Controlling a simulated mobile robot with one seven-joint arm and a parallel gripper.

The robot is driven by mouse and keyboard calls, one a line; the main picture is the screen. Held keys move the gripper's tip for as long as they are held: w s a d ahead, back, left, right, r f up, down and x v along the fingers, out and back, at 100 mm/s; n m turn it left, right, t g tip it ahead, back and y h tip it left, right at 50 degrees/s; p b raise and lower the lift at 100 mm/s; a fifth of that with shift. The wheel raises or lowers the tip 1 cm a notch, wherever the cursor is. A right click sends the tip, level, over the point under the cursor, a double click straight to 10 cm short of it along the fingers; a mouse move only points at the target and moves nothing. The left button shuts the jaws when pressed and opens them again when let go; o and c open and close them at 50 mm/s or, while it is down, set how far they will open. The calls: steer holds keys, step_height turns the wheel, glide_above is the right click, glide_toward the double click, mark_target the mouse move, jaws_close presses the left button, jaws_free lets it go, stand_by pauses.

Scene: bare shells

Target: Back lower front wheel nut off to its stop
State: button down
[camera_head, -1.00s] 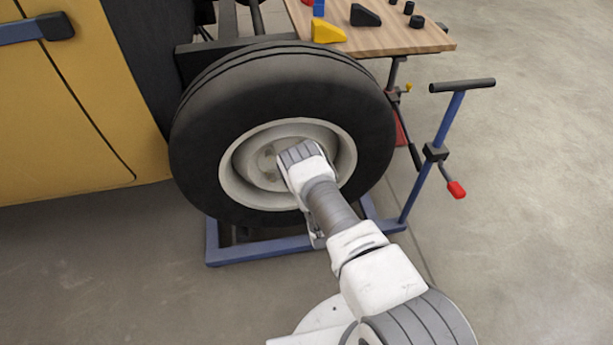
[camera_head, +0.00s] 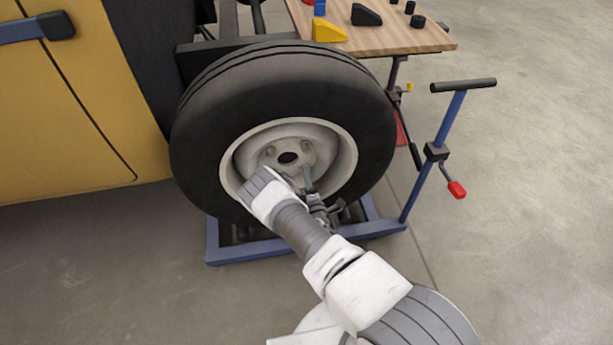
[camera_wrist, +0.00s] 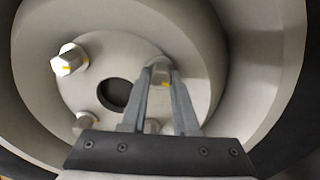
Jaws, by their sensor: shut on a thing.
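The wheel (camera_head: 283,85) has a black tyre and a pale rim, with a dark round hole (camera_head: 288,158) at its hub. My gripper (camera_head: 308,176) reaches in at the lower right of the hub. In the wrist view, my gripper (camera_wrist: 160,84) has a finger on each side of a metal wheel nut (camera_wrist: 160,68) with a yellow mark, and it is shut on this nut. Another nut with a yellow mark (camera_wrist: 70,60) stands at the upper left. A third nut (camera_wrist: 85,124) shows at the lower left. A further one is partly hidden between the fingers.
A blue stand frame (camera_head: 250,254) lies under the wheel, with a blue upright (camera_head: 432,165) and red-tipped crank (camera_head: 456,189) at the right. A wooden table (camera_head: 390,38) with small blocks stands behind. A yellow vehicle door (camera_head: 70,130) is at the left.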

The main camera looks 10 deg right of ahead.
steer(key=n, duration=0.5)
steer(key=shift+d+n, duration=0.1)
steer(key=shift+n, duration=0.2)
steer(key=shift+f, duration=0.1)
stand_by(0.3)
steer(key=c, duration=0.7)
jaws_free()
steer(key=shift+o, duration=0.2)
steer(key=shift+s, duration=0.15)
steer(key=s+p, duration=0.4)
steer(key=s, duration=1.3)
steer(key=shift+p, duration=0.4)
steer(key=shift+s, duration=0.15)
